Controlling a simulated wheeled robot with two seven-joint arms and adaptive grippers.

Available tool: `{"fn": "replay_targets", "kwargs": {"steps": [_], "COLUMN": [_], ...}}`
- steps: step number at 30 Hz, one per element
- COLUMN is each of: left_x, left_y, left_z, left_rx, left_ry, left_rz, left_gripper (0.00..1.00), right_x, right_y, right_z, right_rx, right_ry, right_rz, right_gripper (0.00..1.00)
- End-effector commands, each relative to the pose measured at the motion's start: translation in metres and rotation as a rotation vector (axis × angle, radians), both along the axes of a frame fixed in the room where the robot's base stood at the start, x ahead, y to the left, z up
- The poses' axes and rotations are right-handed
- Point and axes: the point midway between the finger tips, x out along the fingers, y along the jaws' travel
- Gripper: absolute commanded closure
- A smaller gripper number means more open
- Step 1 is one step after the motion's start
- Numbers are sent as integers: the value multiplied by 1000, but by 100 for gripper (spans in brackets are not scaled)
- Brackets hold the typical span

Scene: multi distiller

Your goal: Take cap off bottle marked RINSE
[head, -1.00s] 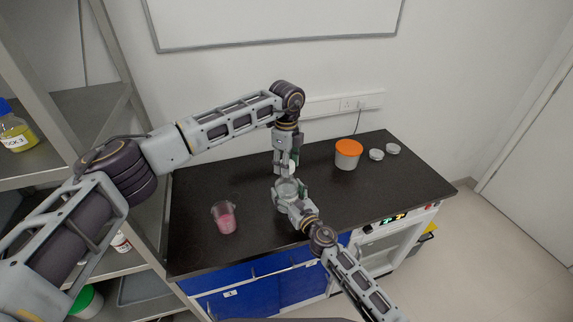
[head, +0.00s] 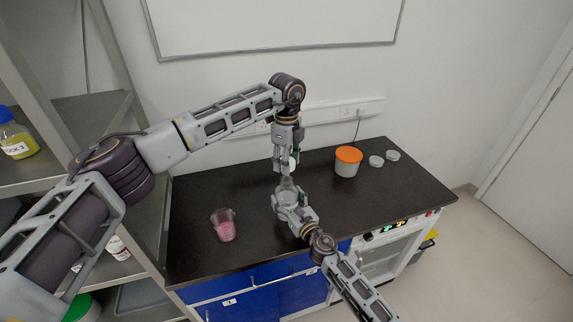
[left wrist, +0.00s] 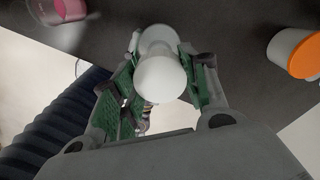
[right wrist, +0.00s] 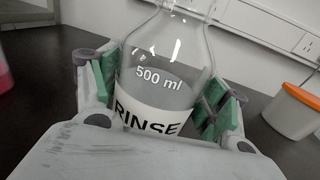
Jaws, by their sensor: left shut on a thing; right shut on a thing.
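The clear glass bottle marked RINSE (right wrist: 160,85) stands upright on the dark worktop, with clear liquid inside. In the head view the bottle (head: 287,185) is below my left gripper. My right gripper (head: 288,198) is shut around its body. My left gripper (head: 285,166) points down above the bottle, shut on a white rounded cap (left wrist: 160,80). In the head view the bottle's neck shows below the left fingertips, and the cap looks raised from it. The neck's top is cut off in the right wrist view.
A beaker with pink liquid (head: 224,226) stands left of the bottle. A tub with an orange lid (head: 347,162) and two small dishes (head: 376,161) (head: 392,155) are at the right. A metal shelf (head: 98,111) stands at the left.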

Motion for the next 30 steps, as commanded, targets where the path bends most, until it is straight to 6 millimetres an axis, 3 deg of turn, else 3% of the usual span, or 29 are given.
{"fn": "replay_targets", "kwargs": {"steps": [5, 6, 11, 30], "left_x": [0, 0, 0, 0], "left_y": [0, 0, 0, 0], "left_z": [0, 0, 0, 0], "left_rx": [0, 0, 0, 0], "left_ry": [0, 0, 0, 0], "left_rz": [0, 0, 0, 0], "left_gripper": [84, 84, 84, 84], "right_x": [0, 0, 0, -7], "right_y": [0, 0, 0, -4], "right_z": [0, 0, 0, -1], "right_rx": [0, 0, 0, 0], "right_ry": [1, 1, 0, 1], "right_rz": [0, 0, 0, 0], "right_gripper": [92, 20, 0, 0]}}
